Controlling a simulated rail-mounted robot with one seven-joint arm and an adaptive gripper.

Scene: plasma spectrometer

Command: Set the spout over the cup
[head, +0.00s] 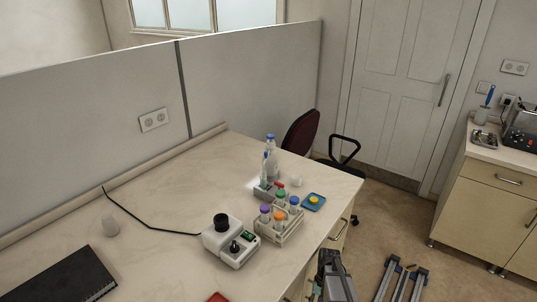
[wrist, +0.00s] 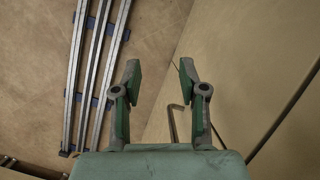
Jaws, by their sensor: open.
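My gripper (wrist: 160,70) is open and empty in the wrist view, pointing down past the cabinet front toward the floor. In the head view the end of my arm (head: 334,278) shows at the bottom, beyond the bench's front edge and apart from everything on it. A clear bottle with a blue cap (head: 271,146) stands at the far end of the bench. A small white cup-like vessel (head: 296,182) stands in front of it. I cannot make out a spout clearly, nor tell which vessel is the cup.
A rack of colour-capped vials (head: 280,228), a blue dish with a yellow item (head: 314,202) and a white device with a black top (head: 231,243) crowd the bench's right part. A black notebook (head: 62,278) lies front left. Floor rails (wrist: 98,70) run beside the cabinet.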

